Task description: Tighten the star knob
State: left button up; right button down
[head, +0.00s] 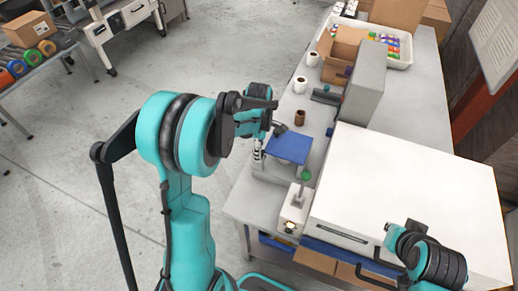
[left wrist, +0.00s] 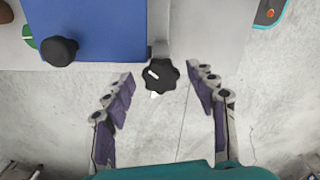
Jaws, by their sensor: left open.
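The black star knob (left wrist: 161,77), with a white mark on it, sits at the edge of the blue plate's (left wrist: 95,25) fixture in the left wrist view. My left gripper (left wrist: 160,80) is open, with its purple-padded fingers on either side of the knob and a gap on both sides. I cannot tell how deep the fingers reach. In the head view the blue plate (head: 290,148) is beside my left arm's end, and I cannot make out the star knob there. My right arm's end (head: 400,240) is at lower right; its jaw state is unclear.
A round black knob (left wrist: 61,51) stands on the blue plate. A post with a green top (head: 305,176) and a big white box (head: 405,195) stand nearby on the bench. A brown cup (head: 300,117), white cups and a parts tray (head: 400,50) are farther back.

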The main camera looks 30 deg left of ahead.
jog(key=shift+s, duration=0.1)
pick_arm(q)
jog(key=c, duration=1.2)
jog(key=shift+o, duration=0.2)
